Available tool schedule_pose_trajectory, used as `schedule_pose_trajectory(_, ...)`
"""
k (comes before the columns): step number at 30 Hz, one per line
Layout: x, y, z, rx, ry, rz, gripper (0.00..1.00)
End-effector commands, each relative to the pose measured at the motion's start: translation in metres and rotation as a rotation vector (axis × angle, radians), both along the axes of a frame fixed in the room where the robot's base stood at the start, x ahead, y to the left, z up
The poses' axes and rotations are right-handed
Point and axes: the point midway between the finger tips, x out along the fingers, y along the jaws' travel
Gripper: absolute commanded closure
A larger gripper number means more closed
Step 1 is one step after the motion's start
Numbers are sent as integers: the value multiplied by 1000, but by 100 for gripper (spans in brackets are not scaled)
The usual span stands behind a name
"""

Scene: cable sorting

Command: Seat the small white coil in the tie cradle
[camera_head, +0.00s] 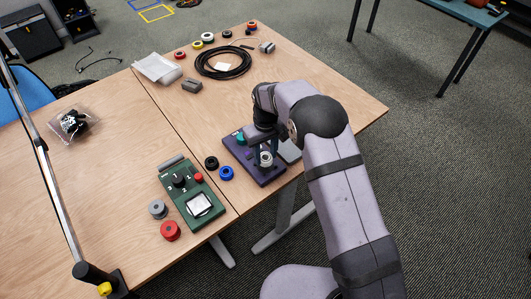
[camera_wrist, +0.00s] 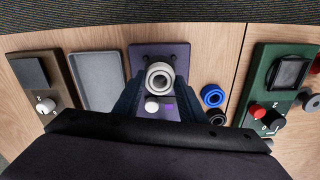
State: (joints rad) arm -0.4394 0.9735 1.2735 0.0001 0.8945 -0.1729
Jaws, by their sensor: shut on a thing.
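The small white coil (camera_wrist: 160,78) is a pale ring with a dark centre, held between my gripper's dark fingers (camera_wrist: 160,88) in the wrist view. In the head view the coil (camera_head: 266,159) shows below my gripper (camera_head: 265,150), over the purple board of the tie cradle (camera_head: 265,177). The wrist view shows the purple board (camera_wrist: 141,52) behind and around the coil, with a white round knob and a small purple patch nearer me. The cradle's seat is hidden by the coil and fingers. I cannot tell whether the coil touches it.
A blue coil (camera_head: 227,173) and a black coil (camera_head: 211,163) lie left of the board. A green control box (camera_head: 190,192) stands further left. A grey tray (camera_wrist: 97,78) lies beside the board. A large black cable coil (camera_head: 224,62) lies at the back.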

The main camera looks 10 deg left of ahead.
Motion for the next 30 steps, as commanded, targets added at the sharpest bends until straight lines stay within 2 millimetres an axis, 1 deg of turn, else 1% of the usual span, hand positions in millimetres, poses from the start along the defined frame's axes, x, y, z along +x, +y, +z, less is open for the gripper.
schedule_pose_trajectory(12,0,0,-10,1,-1,0,86)
schedule_pose_trajectory(30,0,0,-11,1,-1,0,86)
